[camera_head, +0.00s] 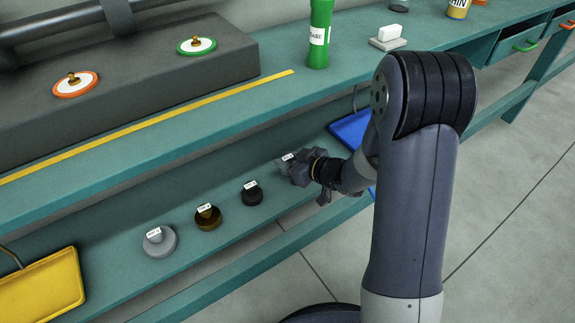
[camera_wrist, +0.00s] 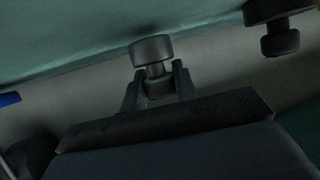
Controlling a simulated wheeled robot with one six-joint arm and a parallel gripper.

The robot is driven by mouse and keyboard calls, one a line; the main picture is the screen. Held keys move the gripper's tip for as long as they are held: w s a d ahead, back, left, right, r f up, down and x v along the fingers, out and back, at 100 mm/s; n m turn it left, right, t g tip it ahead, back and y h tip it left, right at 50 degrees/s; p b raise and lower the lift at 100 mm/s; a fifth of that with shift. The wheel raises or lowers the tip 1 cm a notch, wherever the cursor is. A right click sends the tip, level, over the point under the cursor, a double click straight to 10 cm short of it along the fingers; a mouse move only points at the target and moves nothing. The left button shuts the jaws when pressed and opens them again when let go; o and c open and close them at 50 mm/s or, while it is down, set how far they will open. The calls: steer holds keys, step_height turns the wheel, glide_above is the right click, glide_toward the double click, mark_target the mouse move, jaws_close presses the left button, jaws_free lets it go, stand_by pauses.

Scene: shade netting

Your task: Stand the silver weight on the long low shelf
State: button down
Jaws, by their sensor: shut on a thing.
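A silver-grey weight (camera_wrist: 152,48) with a wide base and narrower neck is between the fingers of my gripper (camera_wrist: 157,76), which is shut on its neck. In the head view the held weight (camera_head: 284,161) is partly hidden by my gripper (camera_head: 293,168), over the long low shelf (camera_head: 112,254). It looks upright, its base at or very near the shelf surface; I cannot tell whether it touches. A pale label shows on it, too small to read.
A black weight (camera_head: 252,196), a bronze weight (camera_head: 208,219) and a light grey weight (camera_head: 160,245) stand in a row to the left. A yellow tray (camera_head: 40,290) is at far left, a blue tray (camera_head: 350,131) to the right. The upper bench (camera_head: 160,140) overhangs behind.

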steer(key=shift+f, duration=0.35)
steer(key=shift+f, duration=0.1)
steer(key=shift+f, duration=0.15)
steer(key=c, duration=1.1)
jaws_free()
steer(key=shift+r, duration=0.25)
steer(key=p+v, duration=0.2)
steer(key=v, duration=1)
steer(key=shift+p, duration=0.35)
